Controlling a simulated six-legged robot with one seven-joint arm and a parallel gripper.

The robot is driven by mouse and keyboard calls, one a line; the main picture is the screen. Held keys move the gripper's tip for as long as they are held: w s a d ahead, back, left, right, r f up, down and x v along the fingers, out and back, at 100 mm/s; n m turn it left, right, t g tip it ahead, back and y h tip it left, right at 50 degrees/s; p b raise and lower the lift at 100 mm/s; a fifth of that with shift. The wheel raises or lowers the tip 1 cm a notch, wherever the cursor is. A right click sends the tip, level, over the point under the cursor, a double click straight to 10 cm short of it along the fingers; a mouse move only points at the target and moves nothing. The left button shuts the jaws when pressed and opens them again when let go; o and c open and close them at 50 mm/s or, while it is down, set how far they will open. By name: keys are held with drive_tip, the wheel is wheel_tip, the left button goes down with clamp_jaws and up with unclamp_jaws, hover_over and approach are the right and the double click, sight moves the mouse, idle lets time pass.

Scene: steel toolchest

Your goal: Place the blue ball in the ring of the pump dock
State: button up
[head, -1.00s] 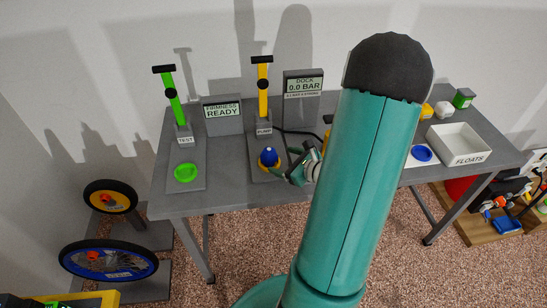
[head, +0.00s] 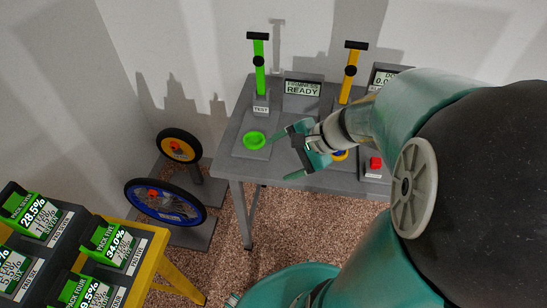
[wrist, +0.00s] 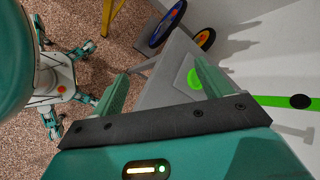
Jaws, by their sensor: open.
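The pump dock, with its yellow pump (head: 351,72), stands on the grey table. Its yellow ring (head: 341,156) shows only as a small part behind my gripper. In the wrist view my gripper (wrist: 160,78) is open, and the green ring (wrist: 193,78) shows partly behind one finger.
The green test pump (head: 259,68) and READY display (head: 302,89) stand at the back. A red button (head: 376,163) is right of my gripper. Wheels (head: 165,201) stand left of the table. A yellow bench (head: 150,262) with battery packs is at the lower left.

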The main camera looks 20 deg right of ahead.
drive_tip(key=s+a+r+n+h, duration=0.3)
drive_tip(key=r+n, duration=0.2)
drive_tip(key=n, duration=0.2)
drive_tip(key=s+a+r+n+h, duration=0.3)
drive_tip(key=s+r+n, duration=0.1)
drive_tip(key=n, duration=0.3)
drive_tip(key=shift+s+a+r+n+h, duration=0.3)
drive_tip(key=shift+r+n+h, duration=0.1)
drive_tip(key=shift+r, duration=0.4)
